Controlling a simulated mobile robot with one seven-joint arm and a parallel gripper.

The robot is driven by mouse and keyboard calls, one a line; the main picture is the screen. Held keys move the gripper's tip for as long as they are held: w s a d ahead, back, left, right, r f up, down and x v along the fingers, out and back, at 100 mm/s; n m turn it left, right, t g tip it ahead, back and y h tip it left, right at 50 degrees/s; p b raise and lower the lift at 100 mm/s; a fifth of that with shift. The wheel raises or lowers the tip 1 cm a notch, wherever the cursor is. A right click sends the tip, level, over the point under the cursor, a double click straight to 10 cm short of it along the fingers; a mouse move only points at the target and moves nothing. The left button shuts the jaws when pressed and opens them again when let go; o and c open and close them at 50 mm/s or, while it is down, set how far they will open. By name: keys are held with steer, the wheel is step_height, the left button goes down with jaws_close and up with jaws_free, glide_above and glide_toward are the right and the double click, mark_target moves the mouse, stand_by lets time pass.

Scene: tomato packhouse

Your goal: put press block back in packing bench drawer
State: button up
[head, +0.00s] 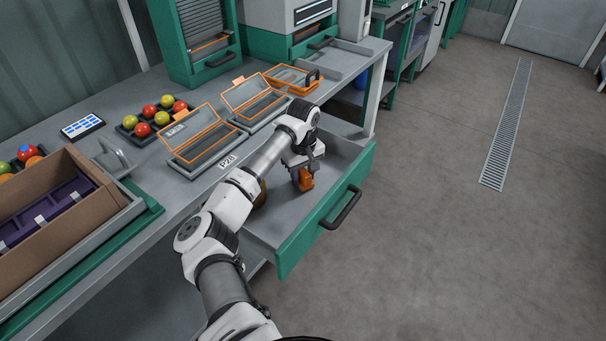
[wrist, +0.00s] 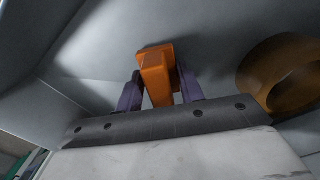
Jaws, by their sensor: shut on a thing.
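The packing bench drawer (head: 285,262) is pulled open, with a green front and a grey inside. My gripper (head: 302,180) is over the drawer's inside, with the arm reaching across from the lower left. It is shut on an orange block, the press block (head: 306,183). In the wrist view the block (wrist: 156,77) sits between the two purple fingers of my gripper (wrist: 160,92). The block is low in the drawer; I cannot tell whether it touches the drawer floor.
A brown roll (wrist: 278,75) lies in the drawer beside the gripper, mostly hidden by my arm in the head view. The drawer handle (head: 342,208) sticks out in front. Orange-lidded trays (head: 203,142) and a tomato tray (head: 146,138) stand on the bench above. The floor to the right is clear.

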mark_target(303, 170)
steer(key=shift+f, duration=0.15)
steer(key=o, duration=0.8)
steer(key=shift+o, duration=0.2)
step_height(303, 170, up, 12)
steer(key=b, duration=0.2)
steer(key=shift+r, duration=0.2)
